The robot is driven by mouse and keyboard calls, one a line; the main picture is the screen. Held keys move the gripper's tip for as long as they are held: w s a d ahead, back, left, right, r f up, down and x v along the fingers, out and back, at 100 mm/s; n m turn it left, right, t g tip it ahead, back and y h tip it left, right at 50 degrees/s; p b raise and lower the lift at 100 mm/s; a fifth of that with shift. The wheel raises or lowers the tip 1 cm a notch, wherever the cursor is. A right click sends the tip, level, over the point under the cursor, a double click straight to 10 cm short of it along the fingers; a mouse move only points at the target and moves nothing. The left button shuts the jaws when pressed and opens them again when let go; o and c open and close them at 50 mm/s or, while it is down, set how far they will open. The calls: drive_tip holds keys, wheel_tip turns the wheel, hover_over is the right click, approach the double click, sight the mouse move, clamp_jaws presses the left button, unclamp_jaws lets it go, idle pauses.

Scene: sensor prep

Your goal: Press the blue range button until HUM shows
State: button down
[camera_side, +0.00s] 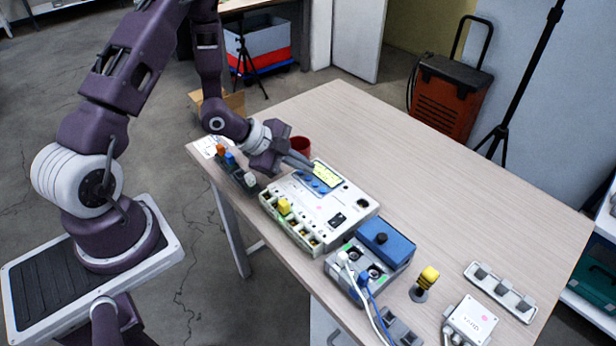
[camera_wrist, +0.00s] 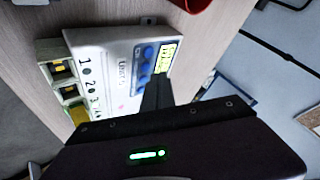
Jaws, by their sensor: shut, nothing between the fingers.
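A cream instrument box (camera_side: 309,212) lies on the table with a lit yellow display (camera_side: 326,173) and a group of blue buttons (camera_side: 318,186) beside it. The display's text is too small to read in the side view. In the wrist view the display (camera_wrist: 168,55) and the blue buttons (camera_wrist: 148,60) show near the top of the box (camera_wrist: 110,50); the display text cannot be made out. My gripper (camera_side: 307,168) is shut and empty, its tips close to the display and buttons. I cannot tell whether it touches a button. Its fingers (camera_wrist: 157,92) partly cover the panel in the wrist view.
A red cup (camera_side: 300,145) stands just behind my gripper. A blue-topped unit (camera_side: 385,243) with cables, a yellow-topped knob (camera_side: 428,277) and a grey rack (camera_side: 499,291) stand to the right. A row of coloured plugs (camera_side: 232,163) is at the left edge.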

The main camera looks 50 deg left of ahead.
idle(0.4)
drive_tip(key=shift+f, duration=0.4)
drive_tip(key=shift+f, duration=0.4)
idle(0.4)
drive_tip(key=shift+r, duration=0.8)
drive_tip(key=shift+r, duration=0.15)
drive_tip(key=shift+r, duration=2.4)
